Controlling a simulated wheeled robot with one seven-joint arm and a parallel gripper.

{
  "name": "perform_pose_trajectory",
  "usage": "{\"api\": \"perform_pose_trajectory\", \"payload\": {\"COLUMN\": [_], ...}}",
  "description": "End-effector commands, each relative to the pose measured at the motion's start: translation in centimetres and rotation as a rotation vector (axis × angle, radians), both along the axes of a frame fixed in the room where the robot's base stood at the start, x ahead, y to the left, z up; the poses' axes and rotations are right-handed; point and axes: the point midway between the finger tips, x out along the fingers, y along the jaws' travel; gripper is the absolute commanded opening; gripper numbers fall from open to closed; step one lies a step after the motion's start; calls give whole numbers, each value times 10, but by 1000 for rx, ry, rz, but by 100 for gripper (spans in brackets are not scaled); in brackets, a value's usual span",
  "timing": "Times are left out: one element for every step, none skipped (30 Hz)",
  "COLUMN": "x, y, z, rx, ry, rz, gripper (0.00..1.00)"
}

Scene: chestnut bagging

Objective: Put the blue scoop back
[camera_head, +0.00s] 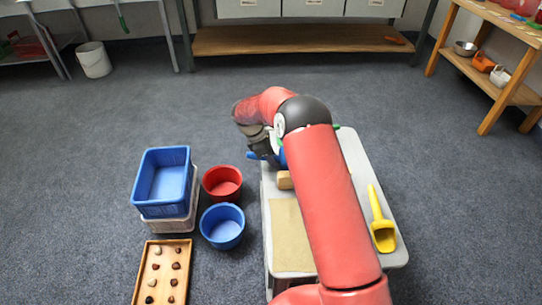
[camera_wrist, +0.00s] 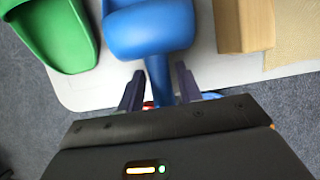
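The blue scoop (camera_wrist: 150,28) lies on the light grey table (camera_wrist: 105,92), its handle pointing past the table edge toward my wrist. In the head view its blue handle end (camera_head: 252,155) shows at the table's left edge; my arm hides most of the rest. My gripper (camera_wrist: 160,72) has one finger on each side of the handle. A narrow gap shows beside the handle, so the fingers look open around it.
A green scoop (camera_wrist: 55,30) lies beside the blue one, and a wooden block (camera_wrist: 243,25) on its other side. A yellow scoop (camera_head: 381,225) lies at the table's right. Red (camera_head: 222,181) and blue (camera_head: 222,226) buckets stand on the floor left of the table.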

Motion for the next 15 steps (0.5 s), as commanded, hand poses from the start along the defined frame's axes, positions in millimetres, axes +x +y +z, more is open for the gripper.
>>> {"api": "perform_pose_trajectory", "payload": {"x": [0,0,0,0,0,0,0,0,0,0,0,0,1,1,1], "y": [0,0,0,0,0,0,0,0,0,0,0,2,3,5,7], "z": [0,0,0,0,0,0,0,0,1,2,4,7,10,14,20], "rx": [0,0,0,0,0,0,0,0,0,0,0,1,1,1,1], "ry": [0,0,0,0,0,0,0,0,0,0,-1,-2,-3,-3,-4], "rz": [0,0,0,0,0,0,0,0,0,0,-1,1,1,1,1], "gripper": [41,41,41,41,41,41,41,41,41,41,41,41,41,41,41]}}
